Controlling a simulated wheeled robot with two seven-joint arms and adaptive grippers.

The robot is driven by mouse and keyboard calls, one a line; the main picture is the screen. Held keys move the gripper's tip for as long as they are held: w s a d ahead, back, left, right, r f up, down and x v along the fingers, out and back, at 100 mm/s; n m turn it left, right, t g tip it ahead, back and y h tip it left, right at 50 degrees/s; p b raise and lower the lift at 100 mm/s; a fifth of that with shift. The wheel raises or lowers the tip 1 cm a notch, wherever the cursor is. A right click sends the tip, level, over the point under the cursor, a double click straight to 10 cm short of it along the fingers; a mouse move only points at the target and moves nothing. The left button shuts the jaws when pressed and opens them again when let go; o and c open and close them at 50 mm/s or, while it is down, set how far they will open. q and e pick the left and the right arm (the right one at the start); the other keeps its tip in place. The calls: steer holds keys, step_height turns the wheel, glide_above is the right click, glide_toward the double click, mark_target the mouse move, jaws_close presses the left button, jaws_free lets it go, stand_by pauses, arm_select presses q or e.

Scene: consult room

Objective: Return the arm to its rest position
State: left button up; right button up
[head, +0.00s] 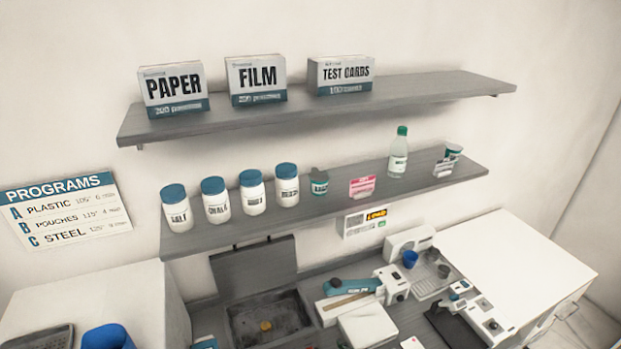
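Neither of my arms shows in the head view, and neither gripper is in the picture. Whether they are open, shut or holding anything cannot be seen. No part of the view shows an arm's position.
The upper shelf (420,92) bears boxes of paper (172,90), film (256,80) and test cards (341,75). The lower shelf (330,206) bears several blue-lidded jars and a green-capped bottle (398,155). Below are a sink (268,318), devices and a blue cup (410,259). The white right counter (520,250) has free room.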

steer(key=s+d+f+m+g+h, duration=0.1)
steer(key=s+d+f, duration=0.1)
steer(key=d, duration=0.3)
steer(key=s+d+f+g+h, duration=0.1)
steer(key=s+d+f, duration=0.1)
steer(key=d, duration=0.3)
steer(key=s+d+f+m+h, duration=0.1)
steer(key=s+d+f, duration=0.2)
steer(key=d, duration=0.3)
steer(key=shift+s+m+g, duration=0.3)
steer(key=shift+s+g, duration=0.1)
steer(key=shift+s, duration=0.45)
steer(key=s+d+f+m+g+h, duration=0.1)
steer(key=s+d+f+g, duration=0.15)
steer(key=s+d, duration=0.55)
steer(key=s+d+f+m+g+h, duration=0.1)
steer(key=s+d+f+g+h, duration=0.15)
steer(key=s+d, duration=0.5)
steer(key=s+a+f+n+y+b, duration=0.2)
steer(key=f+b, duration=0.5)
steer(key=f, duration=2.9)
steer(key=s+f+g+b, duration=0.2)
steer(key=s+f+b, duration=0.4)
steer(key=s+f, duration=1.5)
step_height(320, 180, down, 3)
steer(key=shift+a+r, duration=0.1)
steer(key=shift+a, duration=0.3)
